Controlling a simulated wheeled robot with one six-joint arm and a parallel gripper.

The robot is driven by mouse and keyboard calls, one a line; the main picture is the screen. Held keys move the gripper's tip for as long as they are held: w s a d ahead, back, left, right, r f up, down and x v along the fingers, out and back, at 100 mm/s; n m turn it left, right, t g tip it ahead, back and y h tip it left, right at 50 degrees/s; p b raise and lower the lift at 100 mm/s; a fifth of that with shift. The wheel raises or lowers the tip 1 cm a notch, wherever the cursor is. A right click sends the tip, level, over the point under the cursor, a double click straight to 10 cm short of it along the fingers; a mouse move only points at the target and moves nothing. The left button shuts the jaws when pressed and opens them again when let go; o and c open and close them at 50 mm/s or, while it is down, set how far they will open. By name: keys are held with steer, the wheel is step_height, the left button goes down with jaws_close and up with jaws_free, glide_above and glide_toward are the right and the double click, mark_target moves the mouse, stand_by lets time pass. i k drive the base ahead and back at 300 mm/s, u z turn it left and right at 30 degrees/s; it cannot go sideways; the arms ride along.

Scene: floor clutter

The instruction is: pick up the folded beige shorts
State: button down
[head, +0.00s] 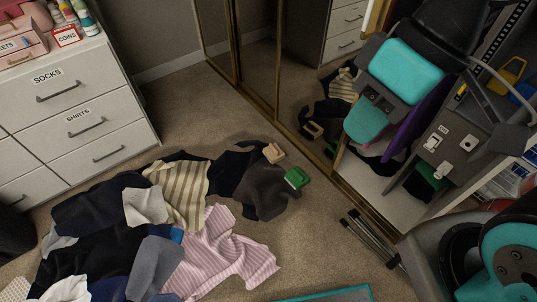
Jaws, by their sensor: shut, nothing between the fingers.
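The folded beige shorts (274,152) look like a small tan bundle on the carpet near the mirrored doors, at the far right end of the clothes pile. They lie against dark clothing, just above a folded green item (297,178). My gripper (351,216) shows as two dark, slim fingers at the lower right, close together with nothing between them. It is apart from the shorts, to their right and nearer to me. The rest of my arm is at the right edge.
A pile of loose clothes, including a pink striped shirt (220,252) and a cream striped one (182,190), covers the left floor. Mirrored doors (250,55) reflect the scene. A labelled white dresser (75,110) stands at left. Carpet is bare between pile and gripper.

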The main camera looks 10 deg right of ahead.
mark_target(274, 153)
steer(key=u, duration=0.1)
steer(key=i, duration=0.8)
steer(key=u, duration=0.4)
steer(key=i, duration=1.05)
steer(key=u, duration=0.3)
